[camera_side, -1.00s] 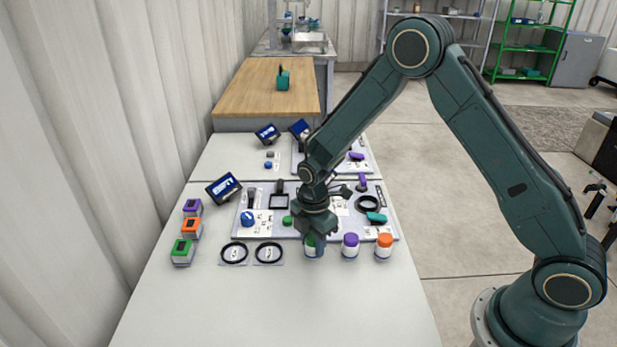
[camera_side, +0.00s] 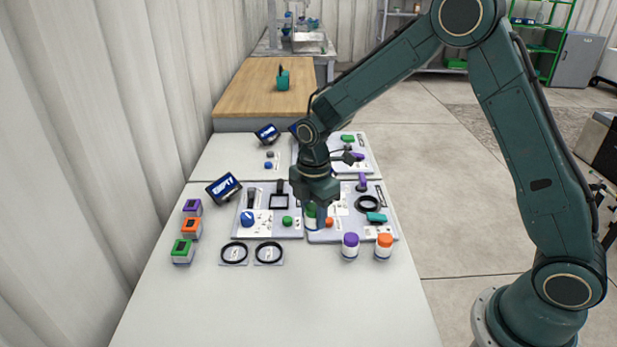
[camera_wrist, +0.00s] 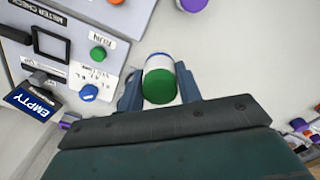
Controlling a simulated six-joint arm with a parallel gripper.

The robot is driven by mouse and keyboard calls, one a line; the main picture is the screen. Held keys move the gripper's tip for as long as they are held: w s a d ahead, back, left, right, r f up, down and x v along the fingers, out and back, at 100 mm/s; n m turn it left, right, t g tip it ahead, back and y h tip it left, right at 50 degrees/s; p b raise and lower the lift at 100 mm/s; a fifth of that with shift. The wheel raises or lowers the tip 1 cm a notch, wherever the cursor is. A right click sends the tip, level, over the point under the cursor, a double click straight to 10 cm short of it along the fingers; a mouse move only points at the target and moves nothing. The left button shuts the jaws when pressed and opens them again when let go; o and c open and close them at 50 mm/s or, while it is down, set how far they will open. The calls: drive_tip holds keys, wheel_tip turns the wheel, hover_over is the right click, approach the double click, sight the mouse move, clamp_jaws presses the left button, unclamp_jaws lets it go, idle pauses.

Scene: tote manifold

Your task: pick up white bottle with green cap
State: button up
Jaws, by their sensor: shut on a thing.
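The white bottle with the green cap (camera_wrist: 160,82) is between the two fingers of my gripper (camera_wrist: 160,92) in the wrist view, with the cap toward the camera. In the side view my gripper (camera_side: 315,212) is shut on the bottle (camera_side: 311,218) and holds it over the near edge of the grey panel. Part of the bottle is hidden behind a finger there. It appears raised above the table.
A purple-capped bottle (camera_side: 350,247) and an orange-capped bottle (camera_side: 384,247) stand to the right. Two black rings (camera_side: 234,253) lie on the left. The grey panel (camera_side: 296,233) carries buttons, handles and knobs. The near table (camera_side: 270,310) is clear.

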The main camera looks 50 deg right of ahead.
sight(314, 206)
wheel_tip(314, 206, up, 11)
drive_tip(key=shift+r, duration=0.1)
idle(0.3)
drive_tip(key=shift+d, duration=0.15)
idle(0.4)
drive_tip(key=d+f, duration=0.5)
drive_tip(key=d, duration=0.6)
drive_tip(key=d+f, duration=0.5)
drive_tip(key=d, duration=0.7)
drive_tip(key=shift+w+d+f, duration=0.25)
drive_tip(key=shift+w, duration=0.05)
drive_tip(key=shift+f, duration=0.2)
drive_tip(key=shift+f, duration=3.75)
